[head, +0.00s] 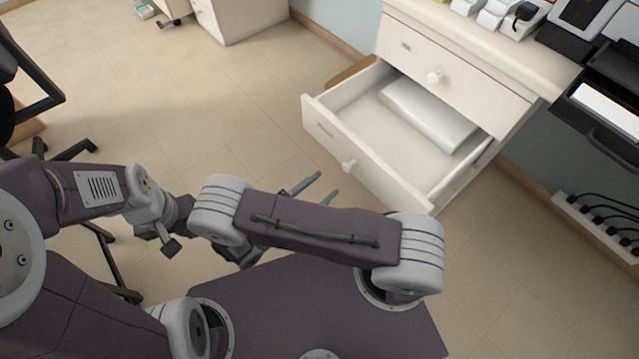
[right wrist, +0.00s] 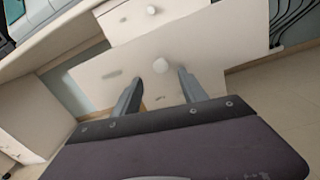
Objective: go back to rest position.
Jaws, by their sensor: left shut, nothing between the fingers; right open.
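My left gripper (head: 170,246) is at the left in the head view, low beside my other arm's links. It is shut and holds nothing. My right gripper (head: 315,190) points toward the open drawer from behind my bent right arm. Its two grey fingers are apart with nothing between them. In the right wrist view, the right gripper (right wrist: 161,88) shows both spread fingers in front of the pale drawer front. The drawer front (head: 330,150) with its round knob (head: 349,166) is clear of the fingers in the head view.
The open drawer holds a white flat packet (head: 428,115). Above it is a closed drawer (head: 455,75). The countertop carries white boxes (head: 495,14) and a black device (head: 580,15). A black chair (head: 35,100) stands at the left. Tiled floor between is free.

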